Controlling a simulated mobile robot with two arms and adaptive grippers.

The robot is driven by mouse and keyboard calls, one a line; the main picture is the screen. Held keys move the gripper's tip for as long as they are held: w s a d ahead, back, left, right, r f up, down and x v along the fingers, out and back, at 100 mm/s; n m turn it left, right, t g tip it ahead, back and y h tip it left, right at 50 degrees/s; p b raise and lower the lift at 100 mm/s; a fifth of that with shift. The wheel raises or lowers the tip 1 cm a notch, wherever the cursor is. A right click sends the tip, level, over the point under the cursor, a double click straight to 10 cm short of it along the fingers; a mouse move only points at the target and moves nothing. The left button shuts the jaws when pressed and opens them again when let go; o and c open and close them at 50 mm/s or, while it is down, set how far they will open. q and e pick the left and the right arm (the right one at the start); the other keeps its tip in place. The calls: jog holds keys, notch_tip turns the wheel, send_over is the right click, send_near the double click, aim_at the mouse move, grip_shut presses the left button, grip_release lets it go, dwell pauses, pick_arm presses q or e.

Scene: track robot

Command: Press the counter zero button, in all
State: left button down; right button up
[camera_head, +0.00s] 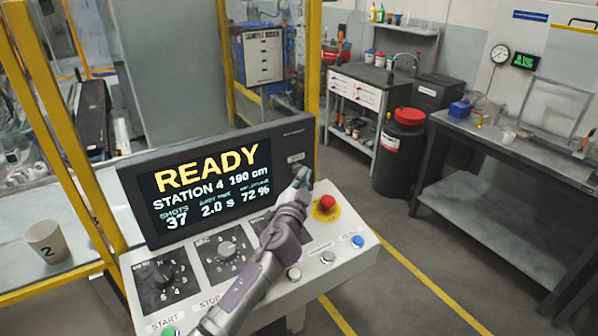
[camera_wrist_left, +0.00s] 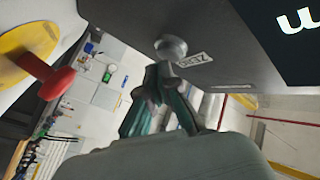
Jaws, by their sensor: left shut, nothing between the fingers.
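The control console (camera_head: 340,262) carries a dark display housing (camera_head: 128,190) whose screen reads READY, STATION 4 and SHOTS 37. A round grey button (camera_wrist_left: 171,47) with a small label (camera_wrist_left: 193,60) sits on the housing beside the screen; the label seems to read ZERO. In the head view my gripper hides this button, but a small label (camera_head: 295,157) shows above the fingertips. My left gripper (camera_head: 302,176) is shut and empty, close to the housing's right part. In the left wrist view its fingertips (camera_wrist_left: 158,76) are just beside the button; I cannot tell whether they touch.
A red mushroom button (camera_head: 327,203) on a yellow plate is right of my gripper. A cup marked 2 (camera_head: 46,242) stands left. Yellow posts frame the station.

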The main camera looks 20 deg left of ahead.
pick_arm(q)
jog(key=shift+a, duration=0.1)
dwell(0.4)
jog(key=shift+w+a, duration=0.3)
dwell(0.4)
jog(key=shift+s+d, duration=0.6)
jog(key=shift+d, duration=0.1)
jog(key=s+d, duration=0.1)
jog(key=d, duration=0.1)
jog(key=s+d, duration=0.2)
jog(key=shift+b, duration=0.35)
dwell(0.9)
